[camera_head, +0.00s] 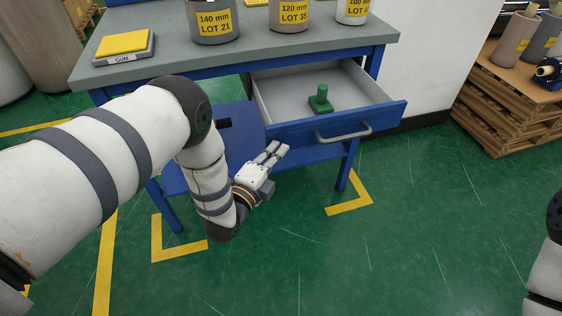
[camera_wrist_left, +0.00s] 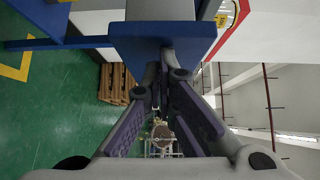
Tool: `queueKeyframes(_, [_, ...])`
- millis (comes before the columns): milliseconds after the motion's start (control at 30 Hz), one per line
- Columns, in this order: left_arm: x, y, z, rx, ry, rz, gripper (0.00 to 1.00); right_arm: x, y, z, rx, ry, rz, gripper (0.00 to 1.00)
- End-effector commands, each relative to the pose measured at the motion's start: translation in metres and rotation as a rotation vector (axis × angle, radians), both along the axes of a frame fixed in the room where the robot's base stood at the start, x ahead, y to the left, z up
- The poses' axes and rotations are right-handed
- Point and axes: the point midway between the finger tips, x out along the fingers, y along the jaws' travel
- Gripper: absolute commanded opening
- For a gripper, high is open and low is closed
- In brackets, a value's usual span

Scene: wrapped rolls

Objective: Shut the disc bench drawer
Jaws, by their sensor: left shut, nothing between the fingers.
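The blue bench with a grey top (camera_head: 345,34) stands ahead of me. Its drawer (camera_head: 385,115) is pulled out toward me, with a grey handle (camera_head: 344,133) on its blue front. A green object with an upright knob (camera_head: 320,100) stands inside the drawer. My left gripper (camera_head: 276,149) is shut and empty, at the left part of the drawer front and close to it. In the left wrist view the shut fingers (camera_wrist_left: 160,78) lie near a blue panel (camera_wrist_left: 205,40); I cannot tell whether they touch it. My right gripper is not in view.
Cans labelled 140 mm (camera_head: 213,22) and 120 mm (camera_head: 288,14), a third can (camera_head: 352,10) and a yellow-topped GUM box (camera_head: 124,45) stand on the bench top. A pallet stack (camera_head: 500,115) stands at right. The green floor before the drawer is clear.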

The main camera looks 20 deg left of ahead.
Motion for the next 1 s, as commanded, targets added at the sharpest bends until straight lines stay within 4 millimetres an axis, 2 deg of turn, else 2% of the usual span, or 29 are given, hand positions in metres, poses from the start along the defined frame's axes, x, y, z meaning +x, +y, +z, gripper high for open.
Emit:
queueKeyframes(200, [0.044,0.033,-0.009,0.003,0.005,0.001,0.00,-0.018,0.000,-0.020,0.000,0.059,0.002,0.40])
queueKeyframes(600, [0.127,0.094,-0.011,0.003,0.007,0.001,0.00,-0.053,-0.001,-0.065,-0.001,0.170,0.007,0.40])
queueKeyframes(800, [0.156,0.114,-0.008,0.001,0.005,0.001,0.00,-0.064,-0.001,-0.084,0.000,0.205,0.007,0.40])
queueKeyframes(1000, [0.172,0.126,-0.005,0.001,0.003,0.000,0.00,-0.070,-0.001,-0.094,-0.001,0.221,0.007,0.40])
